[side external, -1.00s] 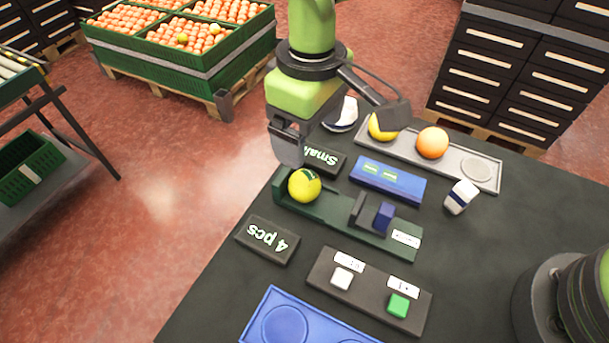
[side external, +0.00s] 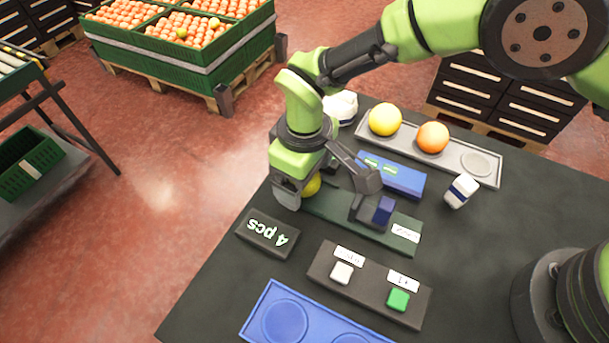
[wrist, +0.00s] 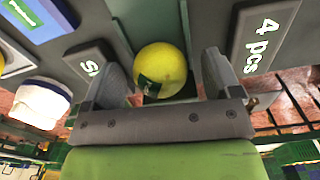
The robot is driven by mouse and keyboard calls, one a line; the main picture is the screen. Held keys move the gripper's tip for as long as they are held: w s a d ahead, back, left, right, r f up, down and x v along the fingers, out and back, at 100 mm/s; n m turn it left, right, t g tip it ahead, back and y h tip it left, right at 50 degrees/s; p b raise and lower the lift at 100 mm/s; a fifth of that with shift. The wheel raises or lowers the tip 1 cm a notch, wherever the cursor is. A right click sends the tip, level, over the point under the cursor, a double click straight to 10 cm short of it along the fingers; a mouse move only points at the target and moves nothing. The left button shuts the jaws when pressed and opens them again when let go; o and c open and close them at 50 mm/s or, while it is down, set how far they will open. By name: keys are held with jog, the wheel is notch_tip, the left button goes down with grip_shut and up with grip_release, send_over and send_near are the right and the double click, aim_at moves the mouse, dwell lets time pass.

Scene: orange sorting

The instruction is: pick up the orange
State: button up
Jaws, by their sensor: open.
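A yellow fruit (side external: 312,185) sits at the left end of the green holder (side external: 340,212), mostly hidden behind my gripper (side external: 299,188). In the wrist view the yellow fruit (wrist: 160,66) bears a dark green label and lies between the two fingers of my gripper (wrist: 164,78). The fingers are open, one on each side of it, with visible gaps. An orange-coloured fruit (side external: 433,137) and another yellow fruit (side external: 385,119) rest on the grey tray (side external: 487,183) at the back, away from my gripper.
A blue box (side external: 403,179) lies between the holder and the tray, with a white and blue piece (side external: 461,191) to its right. A "4 pcs" sign (side external: 267,233) stands close to my gripper. A button panel (side external: 372,284) and a blue tray (side external: 262,302) are in front.

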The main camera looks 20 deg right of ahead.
jog(key=shift+c, duration=0.3)
jog(key=c, duration=1)
jog(key=shift+o, duration=0.2)
jog(key=shift+r, duration=0.1)
